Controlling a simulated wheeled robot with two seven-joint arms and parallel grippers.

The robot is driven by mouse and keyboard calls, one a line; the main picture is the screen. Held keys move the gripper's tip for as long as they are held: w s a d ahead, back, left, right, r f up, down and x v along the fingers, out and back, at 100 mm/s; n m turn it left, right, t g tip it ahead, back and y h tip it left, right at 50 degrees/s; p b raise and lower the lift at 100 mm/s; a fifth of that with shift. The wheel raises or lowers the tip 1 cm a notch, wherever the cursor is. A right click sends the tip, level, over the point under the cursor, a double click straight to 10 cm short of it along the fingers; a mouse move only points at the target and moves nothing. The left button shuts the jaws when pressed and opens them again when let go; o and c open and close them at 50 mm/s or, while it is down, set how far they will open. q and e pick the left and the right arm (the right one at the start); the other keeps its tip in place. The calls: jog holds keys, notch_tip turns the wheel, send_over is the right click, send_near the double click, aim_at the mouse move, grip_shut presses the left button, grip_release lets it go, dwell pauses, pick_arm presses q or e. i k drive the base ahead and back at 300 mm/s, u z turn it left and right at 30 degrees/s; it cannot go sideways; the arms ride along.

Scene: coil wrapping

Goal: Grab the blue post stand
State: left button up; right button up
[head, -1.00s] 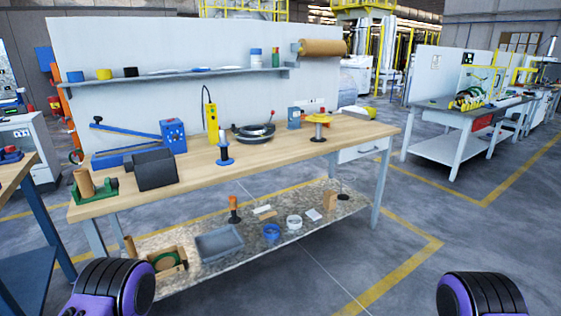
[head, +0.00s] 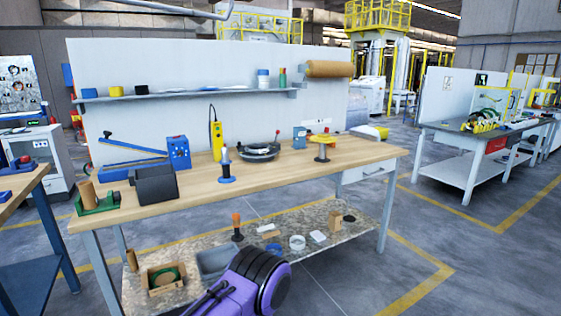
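A purple and black part of my arm, seemingly the left, rises at the bottom centre, in front of the lower shelf and well below the stand. No gripper fingers show for either arm, and nothing of mine touches the stand.
On the wooden bench (head: 280,180), a dark box (head: 157,186) is left of the stand, a round black fixture (head: 259,151) behind right, and a yellow-topped spool stand (head: 322,147) farther right. The bench top in front of the stand is clear. The lower shelf (head: 335,245) holds several items.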

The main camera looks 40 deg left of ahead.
aim_at(226, 178)
jog(key=z, duration=0.2)
jog(key=i, duration=1.25)
jog(key=u, duration=0.45)
jog(key=i, duration=0.7)
jog(key=u, duration=0.65)
